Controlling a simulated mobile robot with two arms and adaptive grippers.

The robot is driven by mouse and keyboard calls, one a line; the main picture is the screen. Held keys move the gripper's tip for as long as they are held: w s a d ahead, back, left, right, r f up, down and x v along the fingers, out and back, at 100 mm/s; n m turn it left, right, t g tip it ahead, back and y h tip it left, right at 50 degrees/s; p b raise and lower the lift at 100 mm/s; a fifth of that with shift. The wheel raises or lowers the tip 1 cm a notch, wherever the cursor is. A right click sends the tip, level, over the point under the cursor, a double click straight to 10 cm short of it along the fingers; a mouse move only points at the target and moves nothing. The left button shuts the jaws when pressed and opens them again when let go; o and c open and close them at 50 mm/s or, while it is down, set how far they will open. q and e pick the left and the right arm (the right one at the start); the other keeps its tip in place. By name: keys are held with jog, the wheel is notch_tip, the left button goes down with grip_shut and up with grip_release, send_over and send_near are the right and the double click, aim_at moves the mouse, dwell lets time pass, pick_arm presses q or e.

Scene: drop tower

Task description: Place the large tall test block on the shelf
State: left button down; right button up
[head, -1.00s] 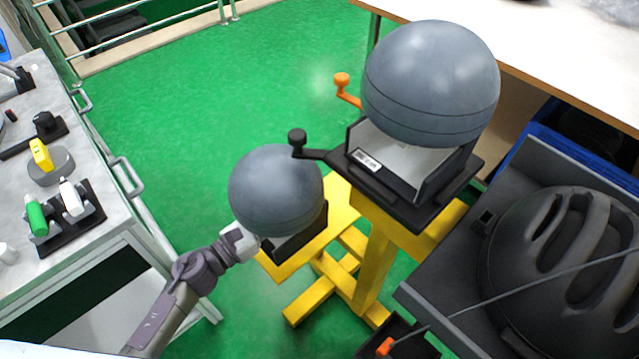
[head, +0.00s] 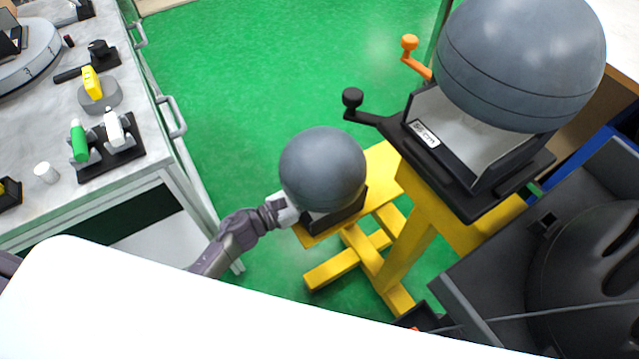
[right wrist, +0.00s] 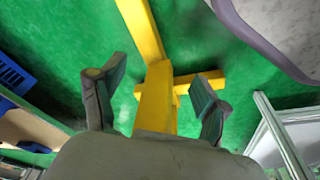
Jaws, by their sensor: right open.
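A large grey ball-shaped block (head: 520,65) sits in a black holder on a tall yellow stand (head: 415,235). A smaller grey ball-shaped block (head: 323,165) sits in a dark holder on a lower yellow support. I cannot tell which is the large tall test block. No clear shelf shows, only a pale surface inside the left cabinet (head: 160,245).
The left worktop (head: 40,115) carries green, white and yellow small items. Black and orange handles jut from the tall stand. A dark ribbed shell (head: 590,275) lies on a dark surface at right. A white surface covers the bottom of the head view. Green floor lies clear behind.

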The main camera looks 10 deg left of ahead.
pick_arm(q)
jog(key=shift+w, duration=0.1)
pick_arm(e)
jog(key=shift+r, duration=0.3)
jog(key=shift+w, duration=0.1)
pick_arm(q)
jog(key=shift+f, duration=0.15)
pick_arm(e)
jog(key=shift+w+r, duration=0.1)
jog(key=shift+r, duration=0.25)
pick_arm(q)
jog(key=c, duration=1.6)
grip_release()
jog(key=shift+f, duration=0.2)
jog(key=o, duration=0.4)
pick_arm(e)
jog(key=shift+r, duration=0.1)
pick_arm(q)
jog(key=shift+r, duration=0.1)
